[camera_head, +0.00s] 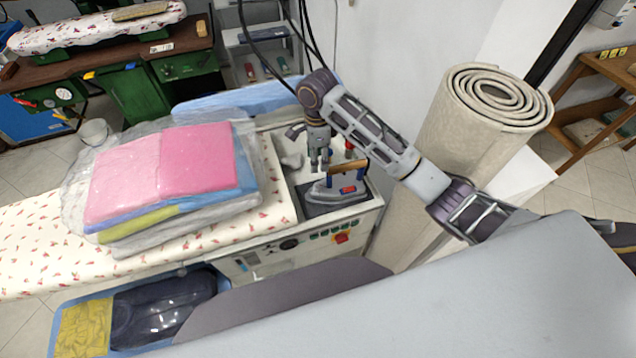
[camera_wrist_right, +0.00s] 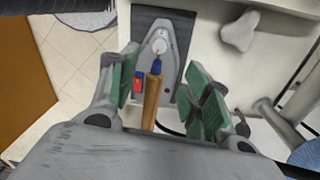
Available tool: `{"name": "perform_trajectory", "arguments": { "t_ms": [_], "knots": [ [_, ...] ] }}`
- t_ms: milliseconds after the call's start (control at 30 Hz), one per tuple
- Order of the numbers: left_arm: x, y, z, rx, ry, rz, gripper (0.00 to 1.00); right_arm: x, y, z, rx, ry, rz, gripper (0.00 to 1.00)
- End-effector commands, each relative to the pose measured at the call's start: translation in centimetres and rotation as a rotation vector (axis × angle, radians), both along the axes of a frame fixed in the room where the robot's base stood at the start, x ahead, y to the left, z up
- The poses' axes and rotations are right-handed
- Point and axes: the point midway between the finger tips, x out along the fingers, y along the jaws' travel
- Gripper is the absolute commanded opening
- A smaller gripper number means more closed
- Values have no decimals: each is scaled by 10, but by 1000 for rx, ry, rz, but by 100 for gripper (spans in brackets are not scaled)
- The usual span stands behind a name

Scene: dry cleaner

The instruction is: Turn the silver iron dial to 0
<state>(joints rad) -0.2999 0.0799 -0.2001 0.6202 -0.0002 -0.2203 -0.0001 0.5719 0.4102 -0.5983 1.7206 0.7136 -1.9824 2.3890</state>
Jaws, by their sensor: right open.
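The silver iron (camera_head: 340,187) rests on a dark pad at the right end of the ironing station. It has a wooden handle (camera_head: 347,168) on blue posts and a red part on its side. In the right wrist view the iron (camera_wrist_right: 151,63) lies nose up between the fingers, with a round white dial (camera_wrist_right: 159,46) on its top, in front of the wooden handle (camera_wrist_right: 152,98). My right gripper (camera_head: 319,165) is open, above the iron and beside its handle; it also shows in the right wrist view (camera_wrist_right: 160,92) with green finger pads apart. The dial's marking is too small to read. My left gripper is not seen.
Pink, blue and yellow folded clothes in plastic (camera_head: 165,175) lie on the flowered ironing board (camera_head: 35,225) left of the iron. A rolled beige carpet (camera_head: 470,125) stands to the right. The station's front panel (camera_head: 300,250) has buttons and a red switch.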

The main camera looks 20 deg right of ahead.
Motion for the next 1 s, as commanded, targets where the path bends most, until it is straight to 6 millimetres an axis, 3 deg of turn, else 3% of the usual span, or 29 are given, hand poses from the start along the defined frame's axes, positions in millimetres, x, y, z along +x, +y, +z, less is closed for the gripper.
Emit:
{"name": "perform_trajectory", "arguments": {
  "t_ms": [700,1000],
  "knots": [
    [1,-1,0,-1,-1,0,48,-5,0,-93,-2,1,0,48],
    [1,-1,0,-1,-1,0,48,-6,1,-119,-1,1,0,48]
  ]
}}
